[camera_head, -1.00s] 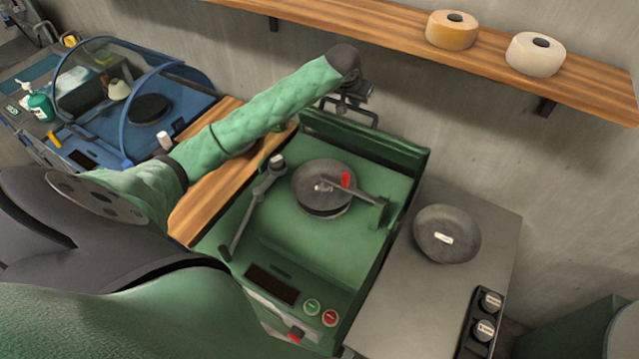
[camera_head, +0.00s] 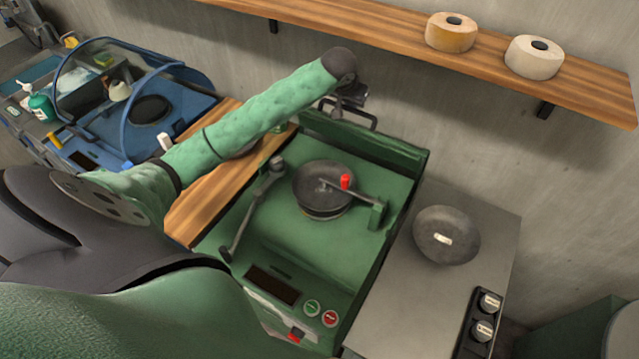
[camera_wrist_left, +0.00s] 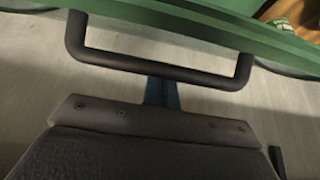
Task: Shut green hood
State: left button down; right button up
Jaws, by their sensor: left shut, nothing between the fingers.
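The green machine (camera_head: 275,245) stands in the middle with its top uncovered. Its green hood (camera_head: 390,152) is raised along the back edge. The hood's dark bar handle (camera_head: 367,120) sticks out at its far side; in the left wrist view this handle (camera_wrist_left: 160,70) crosses the top, joined to the green hood edge (camera_wrist_left: 190,25). My left gripper (camera_wrist_left: 162,92) is shut and empty, with its fingertips close to the handle's bar; I cannot tell whether they touch. In the head view the left gripper (camera_head: 350,96) is small and dark behind the hood. My right gripper is out of view.
A dark bowl (camera_head: 323,180) sits in the machine beside a red-knobbed arm (camera_head: 355,194). Another bowl (camera_head: 447,235) rests on the grey counter (camera_head: 410,300). A blue machine (camera_head: 190,105) with a clear hood stands at left. A wooden shelf (camera_head: 400,35) runs along the wall.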

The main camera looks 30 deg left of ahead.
pick_arm(q)
jog(key=shift+s+d+r, duration=0.1)
jog(key=shift+s+r, duration=0.05)
jog(key=shift+s, duration=0.85)
jog(key=shift+s+d+r, duration=0.1)
jog(key=shift+s+r, duration=0.05)
jog(key=shift+s, duration=0.8)
jog(key=s+r, duration=0.1)
jog(key=s, duration=1.5)
jog(key=shift+s+d+r, duration=0.25)
jog(key=shift+d+r, duration=0.05)
jog(key=shift+d, duration=0.1)
jog(key=shift+s+d+f, duration=0.1)
jog(key=shift+s+f, duration=0.1)
jog(key=shift+s, duration=0.45)
jog(key=shift+s+a+f, duration=0.1)
jog(key=shift+s+f, duration=0.1)
jog(key=shift+s, duration=0.45)
jog(key=shift+s+d+f, duration=0.1)
jog(key=shift+s+f, duration=0.1)
jog(key=shift+s, duration=0.45)
jog(key=s, duration=0.1)
jog(key=s+f, duration=0.2)
jog(key=shift+s+d, duration=0.1)
jog(key=shift+s, duration=0.3)
jog(key=shift+f, duration=0.1)
